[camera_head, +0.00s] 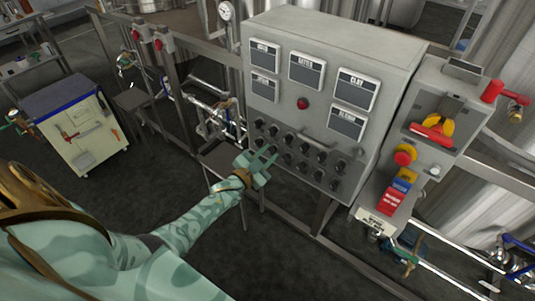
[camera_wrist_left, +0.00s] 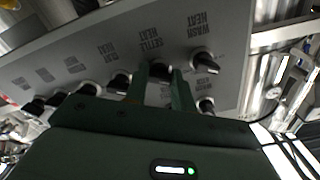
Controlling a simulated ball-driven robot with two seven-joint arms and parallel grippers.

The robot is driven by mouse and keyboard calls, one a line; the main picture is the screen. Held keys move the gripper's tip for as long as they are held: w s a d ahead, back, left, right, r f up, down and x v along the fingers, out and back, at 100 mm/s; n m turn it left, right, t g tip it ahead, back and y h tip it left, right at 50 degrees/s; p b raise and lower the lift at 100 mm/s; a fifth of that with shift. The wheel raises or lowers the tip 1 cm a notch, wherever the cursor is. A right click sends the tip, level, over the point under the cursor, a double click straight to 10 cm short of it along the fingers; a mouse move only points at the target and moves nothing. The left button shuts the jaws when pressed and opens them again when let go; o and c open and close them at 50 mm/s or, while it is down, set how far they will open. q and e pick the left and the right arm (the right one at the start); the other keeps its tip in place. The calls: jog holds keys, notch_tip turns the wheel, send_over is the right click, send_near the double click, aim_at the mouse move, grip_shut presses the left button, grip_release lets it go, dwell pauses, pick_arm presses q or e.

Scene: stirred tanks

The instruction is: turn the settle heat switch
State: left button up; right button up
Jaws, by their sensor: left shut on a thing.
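The settle heat switch (camera_wrist_left: 158,71) is a dark knob below its "SETTLE HEAT" label on the grey panel. In the left wrist view it sits between the two green fingers of my left gripper (camera_wrist_left: 160,82), which is shut on it. In the head view my left gripper (camera_head: 268,158) reaches the left part of the switch rows, and its fingers hide the switch there. The wash heat switch (camera_wrist_left: 205,62) is to the right of it in the wrist view. My right gripper is in neither view.
The grey control box (camera_head: 318,80) carries labelled displays, a red button (camera_head: 303,103) and several other dark knobs close to my fingers. A side box with a red-and-yellow switch (camera_head: 433,129) stands at right. A white cabinet (camera_head: 85,135) stands at left. Pipes and rails surround the box.

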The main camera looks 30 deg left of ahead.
pick_arm(q)
jog(key=shift+s+f, duration=0.1)
dwell(0.3)
jog(key=o, duration=1)
jog(key=s+p, duration=0.1)
jog(key=s, duration=0.4)
jog(key=s+a, duration=0.1)
jog(key=s, duration=0.4)
jog(key=s+p, duration=0.1)
jog(key=s, duration=0.5)
jog(key=shift+s+a+p, duration=0.1)
jog(key=shift+a+p, duration=0.1)
jog(key=shift+p, duration=0.15)
